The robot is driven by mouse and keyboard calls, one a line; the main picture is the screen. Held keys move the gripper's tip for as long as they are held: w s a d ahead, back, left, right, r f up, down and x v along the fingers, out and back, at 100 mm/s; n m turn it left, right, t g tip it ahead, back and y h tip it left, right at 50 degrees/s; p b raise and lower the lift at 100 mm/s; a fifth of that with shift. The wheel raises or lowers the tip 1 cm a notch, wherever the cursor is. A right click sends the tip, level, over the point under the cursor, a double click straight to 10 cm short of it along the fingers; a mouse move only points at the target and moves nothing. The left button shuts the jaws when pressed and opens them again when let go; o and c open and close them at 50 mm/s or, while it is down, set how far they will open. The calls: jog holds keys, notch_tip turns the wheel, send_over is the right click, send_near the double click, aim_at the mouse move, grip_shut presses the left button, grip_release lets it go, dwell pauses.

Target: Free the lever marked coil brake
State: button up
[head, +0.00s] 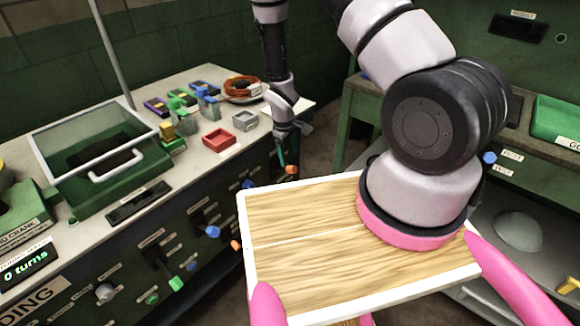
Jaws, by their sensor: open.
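My gripper (288,137) is at the far right end of the winding bench (220,88), beside its front edge. It is open, small and dark in this view, and I cannot make out anything between its fingers. Below it is a teal piece with an orange end (291,169); I cannot tell whether they touch. The bench front carries levers with coloured ends: a blue one (212,232), an orange one (236,245) and a green one (175,283). Their labels are too small to read, so I cannot tell which is the coil brake.
On the bench are a glass-lidded green box (110,180), a red tray (218,139), a grey tray (245,121), a copper coil (240,87) and coloured blocks. A display (27,262) reads 0 turns. My wooden-topped base fills the foreground. Another green bench stands right.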

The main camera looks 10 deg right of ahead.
aim_at(290, 166)
jog(key=f, duration=0.6)
jog(key=d+f, duration=0.1)
jog(key=f, duration=0.2)
jog(key=shift+w, duration=0.4)
grip_shut()
dwell(0.8)
